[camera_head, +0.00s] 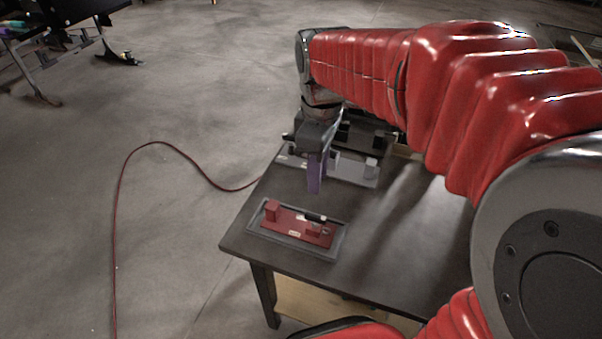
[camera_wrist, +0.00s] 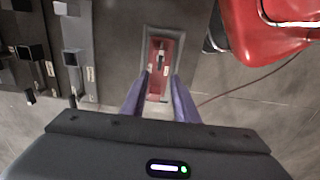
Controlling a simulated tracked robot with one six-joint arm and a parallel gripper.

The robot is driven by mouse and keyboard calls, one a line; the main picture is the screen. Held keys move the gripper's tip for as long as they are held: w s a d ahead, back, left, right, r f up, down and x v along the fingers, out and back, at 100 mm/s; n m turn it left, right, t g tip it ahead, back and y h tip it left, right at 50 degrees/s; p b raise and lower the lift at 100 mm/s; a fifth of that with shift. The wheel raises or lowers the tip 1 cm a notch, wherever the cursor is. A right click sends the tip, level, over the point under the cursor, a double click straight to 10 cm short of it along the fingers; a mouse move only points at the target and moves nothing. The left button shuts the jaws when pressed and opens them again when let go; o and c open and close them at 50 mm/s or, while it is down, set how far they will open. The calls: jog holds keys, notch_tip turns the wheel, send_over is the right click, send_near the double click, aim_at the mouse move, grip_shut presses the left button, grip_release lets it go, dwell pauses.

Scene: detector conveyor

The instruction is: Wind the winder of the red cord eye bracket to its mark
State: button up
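The red cord eye bracket (camera_head: 297,224) lies in a grey tray (camera_head: 263,233) near the table's front left corner. A black and white winder (camera_head: 315,217) sits on its right part. In the wrist view the red bracket (camera_wrist: 153,83) is ahead of my gripper, and the winder (camera_wrist: 161,57) runs along its middle. My gripper (camera_head: 315,190) points down above the table, behind the bracket and apart from it. The winder's mark is too small to make out.
Grey and black fixtures (camera_head: 350,168) stand at the table's back; they show at the left in the wrist view (camera_wrist: 66,55). The dark table (camera_head: 400,225) is bare on its right. A red cord (camera_head: 118,200) runs over the floor to the table.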

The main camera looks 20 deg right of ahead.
aim_at(315, 215)
notch_tip(315, 215, down, 13)
jog(key=shift+f, duration=0.1)
dwell(0.5)
jog(key=shift+c, duration=0.3)
grip_shut()
jog(key=shift+a, duration=0.3)
jog(key=shift+d, duration=0.3)
